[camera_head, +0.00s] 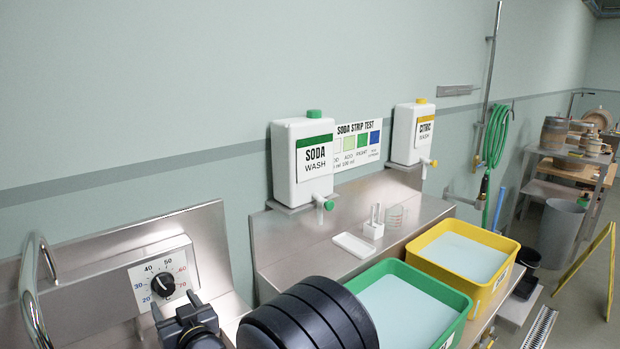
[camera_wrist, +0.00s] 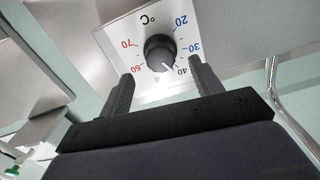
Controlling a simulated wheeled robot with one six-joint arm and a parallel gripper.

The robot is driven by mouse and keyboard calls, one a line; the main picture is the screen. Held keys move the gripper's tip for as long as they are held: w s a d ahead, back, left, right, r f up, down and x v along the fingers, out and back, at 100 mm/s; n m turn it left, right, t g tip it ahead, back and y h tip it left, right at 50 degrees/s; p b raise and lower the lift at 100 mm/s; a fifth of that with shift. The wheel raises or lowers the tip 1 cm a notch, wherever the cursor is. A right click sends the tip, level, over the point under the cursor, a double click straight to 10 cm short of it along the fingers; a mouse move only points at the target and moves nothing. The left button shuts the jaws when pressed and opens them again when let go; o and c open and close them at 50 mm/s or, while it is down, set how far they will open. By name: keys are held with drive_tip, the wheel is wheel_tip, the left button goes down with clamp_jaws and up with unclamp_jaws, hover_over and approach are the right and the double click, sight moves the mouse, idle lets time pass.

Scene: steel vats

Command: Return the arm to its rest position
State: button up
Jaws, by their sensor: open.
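My gripper (camera_head: 174,303) is open and empty, just in front of and below the temperature dial in the head view. In the wrist view its two dark fingers (camera_wrist: 161,70) stand apart, with the black knob (camera_wrist: 160,52) between and beyond their tips; I see no contact. The knob also shows in the head view (camera_head: 163,285) on a white plate (camera_head: 140,275) marked in °C from 20 to 70. Its white pointer mark sits between 40 and 50. My dark arm links (camera_head: 310,318) fill the bottom middle of the head view.
A curved steel rail (camera_head: 30,290) rises at left. Right of my arm are a green tub (camera_head: 462,305) and a yellow tub (camera_head: 510,245) of pale liquid. Soda (camera_head: 303,165) and citric (camera_head: 412,135) dispensers stand behind. A white tray (camera_head: 353,245) lies on the counter.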

sight(167, 289)
drive_tip(key=p+x, duration=0.1)
drive_tip(key=x, duration=0.4)
drive_tip(key=shift+w+a+p, duration=0.1)
drive_tip(key=shift+w+p, duration=0.05)
drive_tip(key=shift+p, duration=0.15)
drive_tip(key=shift+w+a+r+p, duration=0.15)
drive_tip(key=shift+p, duration=1.2)
drive_tip(key=shift+n+p, duration=0.4)
